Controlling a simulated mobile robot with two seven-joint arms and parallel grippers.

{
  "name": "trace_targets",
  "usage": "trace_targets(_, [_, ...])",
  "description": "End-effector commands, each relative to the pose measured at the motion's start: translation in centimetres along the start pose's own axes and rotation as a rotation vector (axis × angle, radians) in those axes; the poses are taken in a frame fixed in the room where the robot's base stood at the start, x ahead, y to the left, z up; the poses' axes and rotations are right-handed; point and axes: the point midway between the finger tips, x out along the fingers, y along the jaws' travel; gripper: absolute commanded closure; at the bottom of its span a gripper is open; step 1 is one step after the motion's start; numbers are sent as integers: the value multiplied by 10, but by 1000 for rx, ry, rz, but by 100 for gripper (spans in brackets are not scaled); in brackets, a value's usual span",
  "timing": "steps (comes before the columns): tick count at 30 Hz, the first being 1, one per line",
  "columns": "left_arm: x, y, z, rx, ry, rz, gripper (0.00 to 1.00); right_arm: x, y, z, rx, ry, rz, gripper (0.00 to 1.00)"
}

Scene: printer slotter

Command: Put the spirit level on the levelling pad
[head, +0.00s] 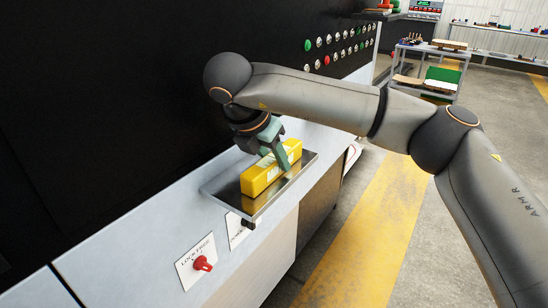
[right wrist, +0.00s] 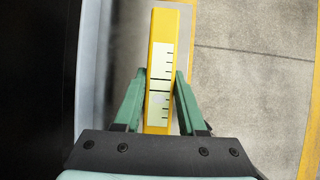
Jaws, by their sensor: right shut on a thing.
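The spirit level is a yellow bar (head: 262,180) with a pale marked scale, seen from above in the right wrist view (right wrist: 160,55). My right gripper (head: 276,158) is shut on it, with a green finger on each side, also in the right wrist view (right wrist: 160,88). The level is at a shiny metal plate (head: 222,190) that juts from the machine front, which looks like the levelling pad. It lies roughly along the plate's length. I cannot tell whether it touches the plate or hangs just above it. My left gripper is not in view.
A red knob (head: 202,263) on a lettered label sits on the machine front below the plate. The dark machine wall (head: 120,90) rises close behind. Coloured buttons (head: 326,60) line the panel. A trolley (head: 428,75) stands far back. The floor (head: 400,200) right of the plate is clear.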

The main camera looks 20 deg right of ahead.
Motion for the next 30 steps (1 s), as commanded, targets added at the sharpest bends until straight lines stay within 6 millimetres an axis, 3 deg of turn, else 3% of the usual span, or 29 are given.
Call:
trace_targets(2, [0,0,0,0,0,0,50,-1,0,1,1,-1,1,54])
trace_targets(9, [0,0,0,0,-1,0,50,0,0,0,1,0,0,27])
trace_targets(20, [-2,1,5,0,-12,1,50,0,0,0,-1,1,-1,25])
trace_targets(26, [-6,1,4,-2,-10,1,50,-36,1,0,0,-2,5,25])
trace_targets(30, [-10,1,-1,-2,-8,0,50,-71,1,2,1,-5,4,25])
